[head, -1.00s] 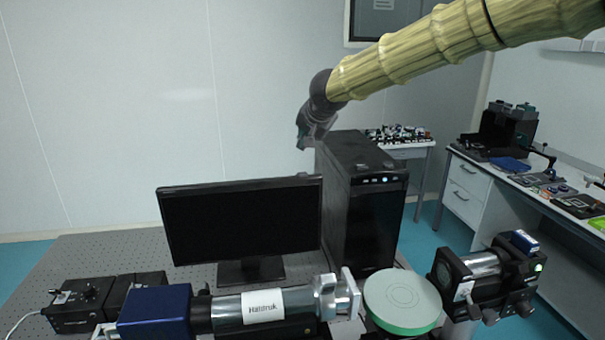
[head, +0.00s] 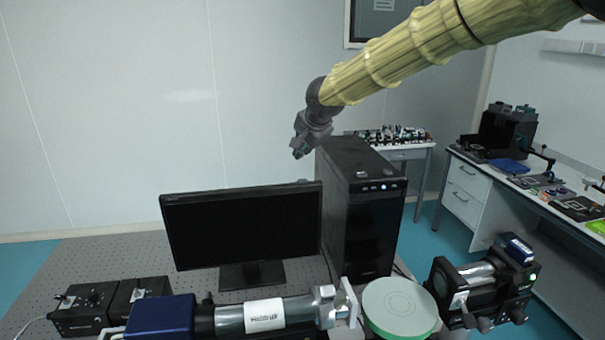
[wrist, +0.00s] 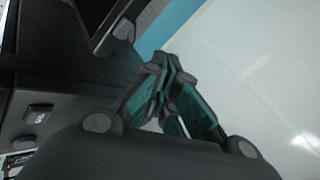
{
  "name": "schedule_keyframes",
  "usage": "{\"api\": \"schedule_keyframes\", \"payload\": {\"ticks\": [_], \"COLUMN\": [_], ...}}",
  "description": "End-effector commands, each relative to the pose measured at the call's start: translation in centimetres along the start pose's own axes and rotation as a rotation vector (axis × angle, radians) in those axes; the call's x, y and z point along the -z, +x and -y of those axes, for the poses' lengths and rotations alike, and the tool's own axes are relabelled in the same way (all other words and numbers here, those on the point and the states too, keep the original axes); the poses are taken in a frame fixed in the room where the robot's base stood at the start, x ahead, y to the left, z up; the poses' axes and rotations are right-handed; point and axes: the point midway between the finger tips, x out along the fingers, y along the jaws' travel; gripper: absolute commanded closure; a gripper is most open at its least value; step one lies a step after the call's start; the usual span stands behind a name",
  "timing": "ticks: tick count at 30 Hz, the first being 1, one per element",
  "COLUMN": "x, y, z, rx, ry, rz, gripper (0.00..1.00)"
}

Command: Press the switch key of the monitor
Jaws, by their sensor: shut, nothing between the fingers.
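The monitor (head: 245,228) stands on the perforated optical table, its black screen facing me. I cannot make out its switch key in the head view. My gripper (head: 299,153) is above the monitor's top right corner, apart from it and beside the upper left of the black computer tower (head: 372,225). In the wrist view the teal fingers of my gripper (wrist: 165,80) are closed together and empty. A dark body fills the left of the wrist view, with a small grey labelled piece (wrist: 38,113) on it; I cannot tell whether it belongs to the tower or the monitor.
In front of the monitor lie a blue and silver cylinder device (head: 230,315), black control boxes (head: 110,302) and a green-rimmed round disc (head: 400,306). The tower stands close at the monitor's right. The white wall behind is clear.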

Motion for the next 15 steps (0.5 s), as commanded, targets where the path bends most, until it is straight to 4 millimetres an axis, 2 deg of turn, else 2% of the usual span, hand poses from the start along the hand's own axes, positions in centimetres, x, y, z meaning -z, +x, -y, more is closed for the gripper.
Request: {"api": "schedule_keyframes", "payload": {"ticks": [1, 15], "x": [-0.1, -0.3], "y": [-0.6, -1.9], "z": [0.6, 2.4], "rx": [-0.011, -0.075], "ry": [0.072, 0.809], "rz": [0.007, 0.026], "gripper": [1.0, 1.0]}}
